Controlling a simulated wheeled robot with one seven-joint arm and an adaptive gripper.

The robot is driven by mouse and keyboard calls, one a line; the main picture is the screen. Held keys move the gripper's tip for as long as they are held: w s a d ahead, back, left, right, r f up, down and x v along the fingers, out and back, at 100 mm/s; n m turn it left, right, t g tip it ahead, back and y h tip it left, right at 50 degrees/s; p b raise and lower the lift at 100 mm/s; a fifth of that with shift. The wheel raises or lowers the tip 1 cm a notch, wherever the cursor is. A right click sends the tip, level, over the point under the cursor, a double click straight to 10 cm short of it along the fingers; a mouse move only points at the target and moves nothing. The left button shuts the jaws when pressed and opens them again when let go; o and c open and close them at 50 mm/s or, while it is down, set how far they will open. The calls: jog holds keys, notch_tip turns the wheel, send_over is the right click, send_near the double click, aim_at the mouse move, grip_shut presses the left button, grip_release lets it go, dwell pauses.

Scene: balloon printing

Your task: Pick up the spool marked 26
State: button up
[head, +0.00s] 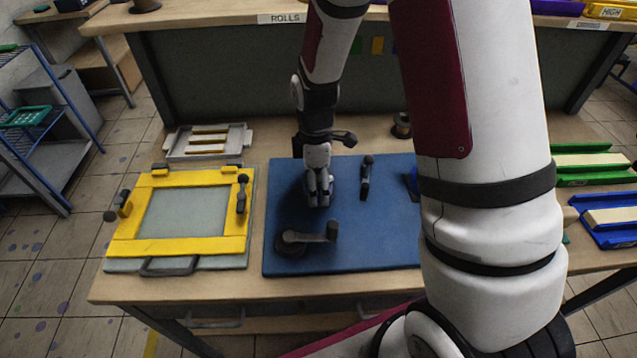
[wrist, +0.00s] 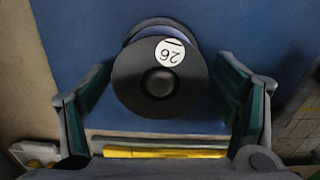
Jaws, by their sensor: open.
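The spool marked 26 (wrist: 148,80) is black with a white round label, and the label appears upside down in the wrist view. It stands on the blue board (head: 285,215), which also fills the background of the wrist view. My gripper (head: 318,203) points down over this board in the head view. In the wrist view its two green-lined fingers are spread to the left and right of the spool, with a gap on each side. In the head view my gripper hides most of the spool.
On the blue board are a black crank handle (head: 307,238) and an upright black handle (head: 366,176). A yellow frame (head: 125,246) lies to the left. A grey tray (head: 180,145) and another dark spool (head: 401,127) are behind. Green trays (head: 592,180) are on the right.

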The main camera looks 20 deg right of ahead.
jog(key=c, duration=1.2)
jog(key=shift+r, duration=0.1)
